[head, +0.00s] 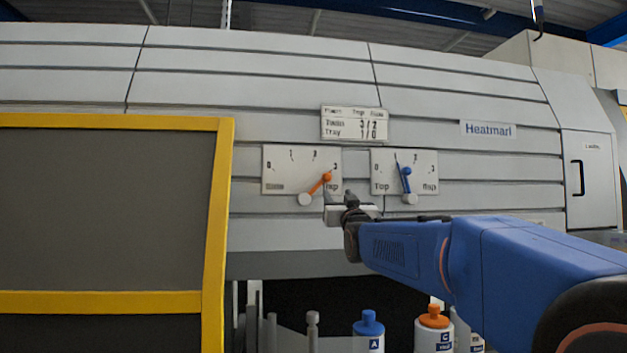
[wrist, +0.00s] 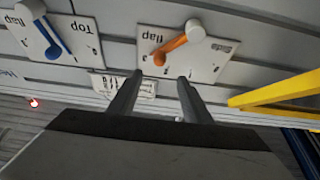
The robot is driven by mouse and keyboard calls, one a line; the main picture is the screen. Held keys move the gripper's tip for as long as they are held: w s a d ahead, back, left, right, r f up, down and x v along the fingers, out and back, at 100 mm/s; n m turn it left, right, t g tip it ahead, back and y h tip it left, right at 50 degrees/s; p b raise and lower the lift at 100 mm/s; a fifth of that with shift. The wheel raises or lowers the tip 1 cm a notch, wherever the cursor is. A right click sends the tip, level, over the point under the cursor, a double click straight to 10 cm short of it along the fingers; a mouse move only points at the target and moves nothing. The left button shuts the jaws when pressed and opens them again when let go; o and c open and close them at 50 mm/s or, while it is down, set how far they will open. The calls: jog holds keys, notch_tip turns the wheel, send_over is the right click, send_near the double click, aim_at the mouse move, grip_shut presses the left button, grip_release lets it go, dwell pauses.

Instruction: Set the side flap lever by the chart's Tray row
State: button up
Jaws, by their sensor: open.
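The side flap lever (head: 318,186) is orange with a pale round pivot. It tilts to the upper right, toward the 3 on its dial plate (head: 273,179). The wrist view shows this lever (wrist: 172,46) upside down, its tip just beyond the gap between my fingers. My gripper (head: 338,193) is open and empty in front of the plate's lower right; in the wrist view my two fingers (wrist: 160,77) are apart. I cannot tell whether they touch anything. The chart (head: 354,124) above shows a Tray row reading 1/0; its column headings are blurred.
A second plate to the right, the top flap one, has a blue lever (head: 406,181) pointing up, slightly left. A yellow-framed guard (head: 218,215) stands at left. Bottles (head: 434,331) and a post stand below. My arm comes in from the lower right.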

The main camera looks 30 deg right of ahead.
aim_at(328, 180)
jog(key=x, duration=1.6)
jog(key=shift+w+d, duration=0.2)
jog(key=shift+w, duration=0.15)
grip_shut()
